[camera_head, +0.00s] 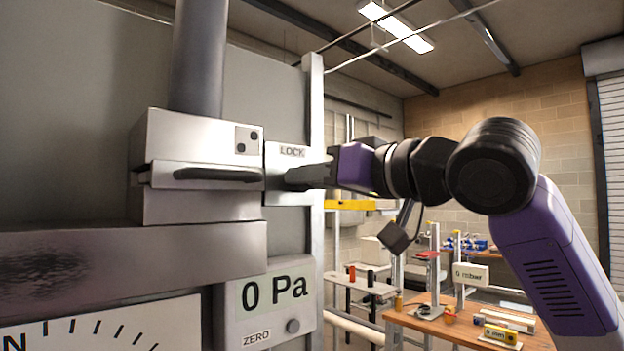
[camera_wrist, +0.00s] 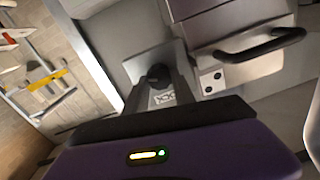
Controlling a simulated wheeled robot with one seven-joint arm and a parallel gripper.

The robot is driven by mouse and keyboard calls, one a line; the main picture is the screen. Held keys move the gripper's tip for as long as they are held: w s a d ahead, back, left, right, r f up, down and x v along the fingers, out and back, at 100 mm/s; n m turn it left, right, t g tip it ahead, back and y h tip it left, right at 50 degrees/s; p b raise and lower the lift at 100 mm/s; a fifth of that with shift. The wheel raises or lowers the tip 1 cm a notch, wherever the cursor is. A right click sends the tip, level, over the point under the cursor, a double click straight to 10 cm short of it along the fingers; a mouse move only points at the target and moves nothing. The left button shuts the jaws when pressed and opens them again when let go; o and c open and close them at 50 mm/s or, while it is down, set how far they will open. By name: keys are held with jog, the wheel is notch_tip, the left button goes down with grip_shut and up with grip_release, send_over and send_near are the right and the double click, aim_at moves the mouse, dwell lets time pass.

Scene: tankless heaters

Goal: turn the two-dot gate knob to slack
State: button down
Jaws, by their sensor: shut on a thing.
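The gate housing (camera_head: 200,135) is a pale metal block with a two-dot mark (camera_head: 248,140) at its upper right corner. The same two-dot mark shows in the wrist view (camera_wrist: 212,82). My gripper (camera_head: 305,175) comes from the right and is shut on the dark knob (camera_wrist: 158,75) in front of this plate. In the head view my fingers largely hide the knob. No slack label is readable, and the knob's exact setting cannot be told.
A dark bar handle (camera_head: 217,174) sticks out of the housing close left of my gripper, also in the wrist view (camera_wrist: 262,46). A gauge box (camera_head: 272,300) reading 0 Pa is below. A wooden workbench (camera_head: 430,325) with several items stands behind right.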

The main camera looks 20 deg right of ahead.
jog(key=n, duration=0.6)
jog(key=n+h+b, duration=0.1)
jog(key=n, duration=1.2)
jog(key=shift+s+a+f+n, duration=0.1)
jog(key=shift+a+f+n, duration=0.05)
jog(key=shift+a+n, duration=0.15)
dwell(0.3)
jog(key=c, duration=1)
grip_release()
jog(key=shift+c, duration=0.2)
jog(key=shift+s+b, duration=0.1)
jog(key=shift+b, duration=0.2)
jog(key=b+v, duration=0.2)
jog(key=v, duration=0.5)
jog(key=shift+s, duration=0.3)
